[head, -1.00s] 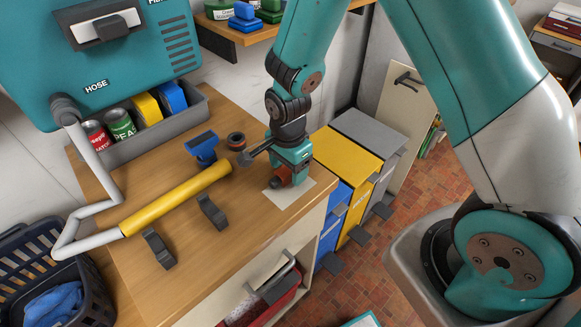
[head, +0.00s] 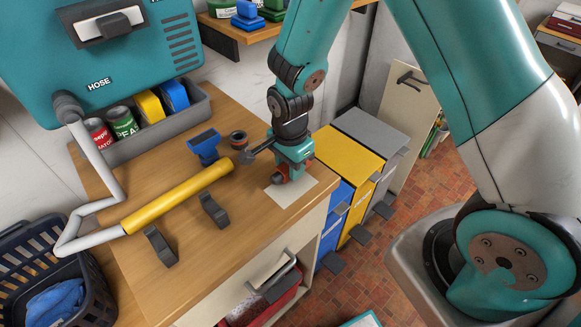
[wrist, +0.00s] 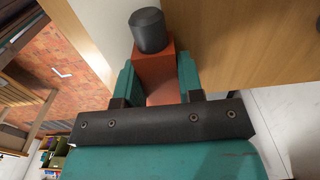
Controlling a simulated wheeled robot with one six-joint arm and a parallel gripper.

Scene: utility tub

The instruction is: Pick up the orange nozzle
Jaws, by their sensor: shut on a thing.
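The orange nozzle (wrist: 155,68) has a blocky orange body with a dark grey cylindrical tip. In the wrist view it sits between the two teal fingers of my gripper (wrist: 160,80), which are shut on it. In the head view my gripper (head: 292,168) points down over a pale square (head: 291,190) at the counter's right end. Only a small part of the nozzle (head: 280,178) shows there, below and beside the fingers. I cannot tell whether it touches the counter.
A blue tool (head: 204,146), a small dark ring (head: 238,139) and two grey clips (head: 213,210) are nearby. Yellow and grey bins (head: 349,152) stand right of the counter.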

